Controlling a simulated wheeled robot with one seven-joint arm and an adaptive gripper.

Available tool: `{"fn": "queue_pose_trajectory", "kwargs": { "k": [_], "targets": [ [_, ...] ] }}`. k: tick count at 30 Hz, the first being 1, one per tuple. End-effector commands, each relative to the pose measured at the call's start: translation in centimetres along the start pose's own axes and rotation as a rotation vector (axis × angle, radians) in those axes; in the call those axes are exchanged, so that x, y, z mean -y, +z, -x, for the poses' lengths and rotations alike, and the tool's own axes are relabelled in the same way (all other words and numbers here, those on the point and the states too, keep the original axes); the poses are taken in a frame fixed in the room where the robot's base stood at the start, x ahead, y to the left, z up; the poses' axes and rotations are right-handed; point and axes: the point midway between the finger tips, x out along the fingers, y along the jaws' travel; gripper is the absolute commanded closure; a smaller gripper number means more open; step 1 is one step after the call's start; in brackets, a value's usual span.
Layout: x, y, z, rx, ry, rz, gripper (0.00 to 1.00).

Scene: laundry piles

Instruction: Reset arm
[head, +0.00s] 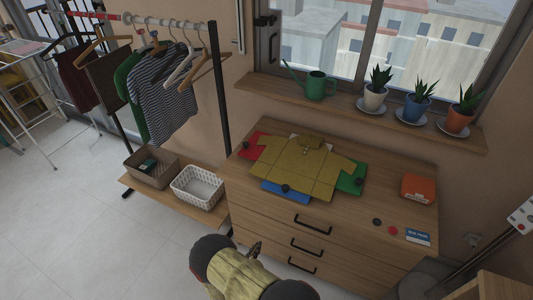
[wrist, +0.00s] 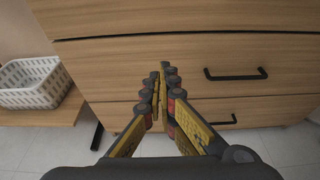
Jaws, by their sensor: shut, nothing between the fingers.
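My gripper (wrist: 162,85) is shut and empty. In the wrist view its fingertips meet in front of the drawer fronts of the wooden dresser (wrist: 190,65), and I cannot tell how far apart they are from it. In the head view my yellow and dark arm fills the bottom middle, with the gripper (head: 256,247) in front of the dresser (head: 385,262), below its top.
On the dresser, a mustard shirt (head: 295,165) lies spread over coloured panels, with an orange box (head: 418,189) to the right. Left stand a clothes rack (head: 219,90) and a white basket (head: 198,186), also in the wrist view (wrist: 35,82). Floor at left (head: 60,230) is clear.

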Motion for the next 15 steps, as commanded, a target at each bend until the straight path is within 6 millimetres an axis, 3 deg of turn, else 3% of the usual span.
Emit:
{"fn": "queue_pose_trajectory", "kwargs": {
  "k": [5,8,12,15],
  "targets": [
    [0.7,-0.6,0.0,-0.02,-0.025,-0.008,1.0],
    [3.2,-1.4,0.3,-0.044,-0.094,-0.014,1.0],
    [8.2,-2.3,1.4,-0.082,-0.228,-0.022,1.0],
    [11.1,-1.4,2.8,-0.105,-0.339,-0.061,1.0]
  ]
}}
